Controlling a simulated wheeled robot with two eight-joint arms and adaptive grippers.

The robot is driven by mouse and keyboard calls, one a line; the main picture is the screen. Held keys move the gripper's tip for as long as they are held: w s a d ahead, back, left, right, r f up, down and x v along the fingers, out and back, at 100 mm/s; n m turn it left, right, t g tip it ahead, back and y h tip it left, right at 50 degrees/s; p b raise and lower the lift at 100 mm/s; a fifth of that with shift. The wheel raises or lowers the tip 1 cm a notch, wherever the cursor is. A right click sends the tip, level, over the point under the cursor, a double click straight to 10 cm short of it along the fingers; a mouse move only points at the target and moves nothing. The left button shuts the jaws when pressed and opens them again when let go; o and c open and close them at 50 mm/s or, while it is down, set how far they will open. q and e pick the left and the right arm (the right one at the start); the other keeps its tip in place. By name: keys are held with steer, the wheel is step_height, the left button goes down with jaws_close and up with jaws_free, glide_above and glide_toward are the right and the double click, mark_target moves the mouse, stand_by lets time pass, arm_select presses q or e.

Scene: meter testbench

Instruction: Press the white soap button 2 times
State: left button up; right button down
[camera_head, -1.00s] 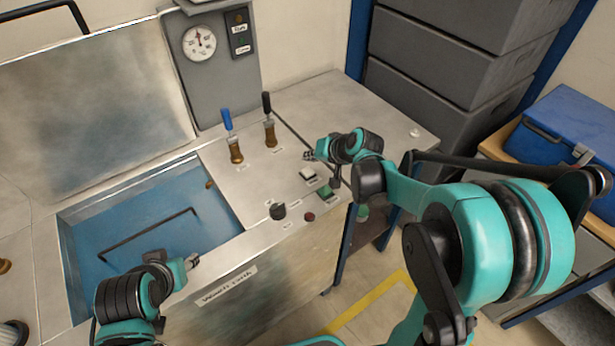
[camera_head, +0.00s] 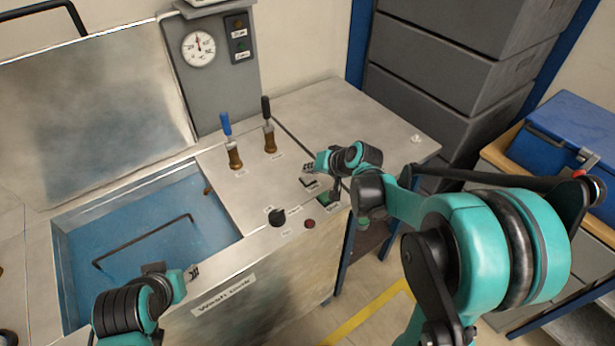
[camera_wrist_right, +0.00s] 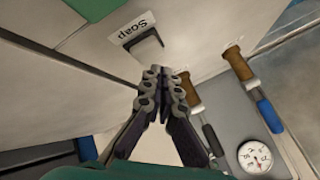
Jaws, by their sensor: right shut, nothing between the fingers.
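A black knob (camera_head: 277,217) and a red button (camera_head: 309,224) are nearer the front edge. The blue-handled lever (camera_head: 231,140) and black-handled lever (camera_head: 268,125) stand behind to the left.

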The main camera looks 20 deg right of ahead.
mark_target(310, 178)
stand_by(0.7)
arm_select(q)
steer(key=shift+f+b, duration=0.35)
arm_select(e)
steer(key=shift+f, duration=0.45)
arm_select(q)
steer(key=shift+f+b, duration=0.3)
steer(key=shift+b, duration=0.05)
arm_select(e)
steer(key=shift+f, duration=0.4)
arm_select(q)
steer(key=shift+r, duration=0.15)
arm_select(e)
steer(key=shift+r, duration=0.15)
arm_select(q)
steer(key=shift+r+p, duration=0.55)
steer(key=shift+p, duration=0.15)
arm_select(e)
steer(key=shift+r, duration=0.75)
step_height(310, 178, up, 5)
steer(key=p, duration=0.4)
arm_select(q)
step_height(310, 178, up, 4)
